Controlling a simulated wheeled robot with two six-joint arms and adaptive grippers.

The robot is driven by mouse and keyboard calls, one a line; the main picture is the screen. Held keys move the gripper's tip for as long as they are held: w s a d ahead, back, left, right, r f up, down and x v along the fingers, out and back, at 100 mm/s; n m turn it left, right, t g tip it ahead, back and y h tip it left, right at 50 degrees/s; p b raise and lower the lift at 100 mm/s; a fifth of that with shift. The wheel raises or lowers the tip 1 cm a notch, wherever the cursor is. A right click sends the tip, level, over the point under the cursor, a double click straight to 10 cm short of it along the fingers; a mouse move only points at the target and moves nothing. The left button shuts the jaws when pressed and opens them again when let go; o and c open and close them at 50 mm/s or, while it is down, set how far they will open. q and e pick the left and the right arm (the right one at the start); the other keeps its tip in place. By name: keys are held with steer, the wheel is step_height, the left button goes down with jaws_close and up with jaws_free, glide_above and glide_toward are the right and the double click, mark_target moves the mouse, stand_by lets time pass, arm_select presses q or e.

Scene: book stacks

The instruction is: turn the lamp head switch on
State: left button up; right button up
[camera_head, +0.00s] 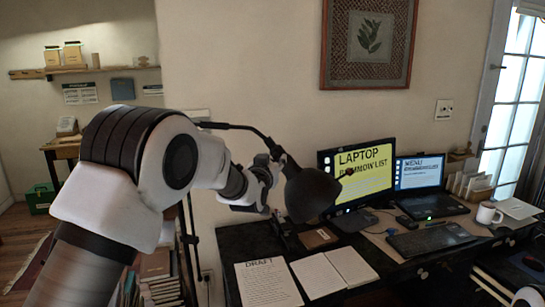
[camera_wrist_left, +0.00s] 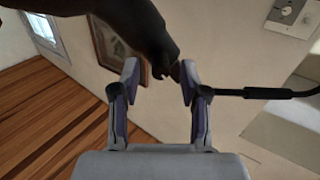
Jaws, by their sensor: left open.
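The black desk lamp's head (camera_head: 312,193) hangs over the desk in front of the monitor, on a thin dark arm (camera_head: 238,127). My left gripper (camera_head: 273,168) is at the back end of the lamp head, partly hidden by my own arm. In the left wrist view, my left gripper (camera_wrist_left: 160,72) is open, and the dark lamp head (camera_wrist_left: 140,22) lies just past the fingertips. A narrow dark end of the lamp (camera_wrist_left: 174,71) shows between the fingertips, nearer the right finger. I cannot tell whether it touches. I cannot make out the switch's position. My right gripper is not in view.
A monitor (camera_head: 360,168) and a laptop (camera_head: 420,175) stand behind the lamp. A draft sheet (camera_head: 268,284) and an open book (camera_head: 335,272) lie on the dark desk (camera_head: 228,262). A mug (camera_head: 488,213) stands at the right. A framed picture (camera_head: 368,42) hangs on the wall.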

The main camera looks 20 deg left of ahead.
arm_select(q)
steer(key=shift+w+f, duration=0.2)
steer(key=shift+w, duration=0.05)
steer(key=shift+s+r, duration=0.1)
steer(key=shift+s, duration=0.05)
jaws_close()
